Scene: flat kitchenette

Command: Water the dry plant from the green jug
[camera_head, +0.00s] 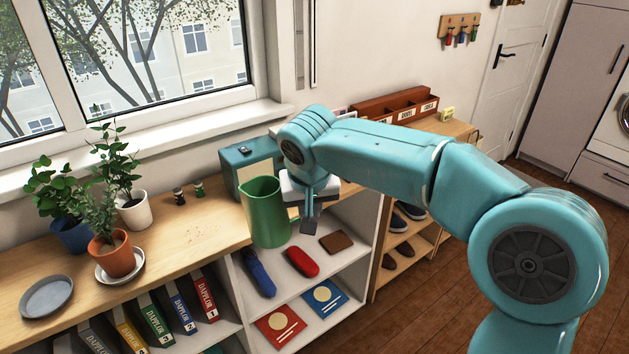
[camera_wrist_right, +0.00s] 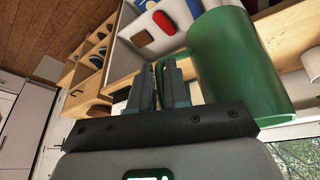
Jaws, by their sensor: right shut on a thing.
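In the wrist view the fingers (camera_wrist_right: 160,85) close right next to the jug's wall (camera_wrist_right: 235,65). Three leafy plants stand at the left: one in a terracotta pot (camera_head: 112,257), one in a blue pot (camera_head: 73,236), one in a white pot (camera_head: 134,212). I cannot tell which is dry. My left gripper is out of view.
The terracotta pot stands on a white saucer (camera_head: 125,276); an empty grey saucer (camera_head: 47,297) lies left. A teal box (camera_head: 246,160) is behind the jug. The shelf top between plants and jug is mostly clear.

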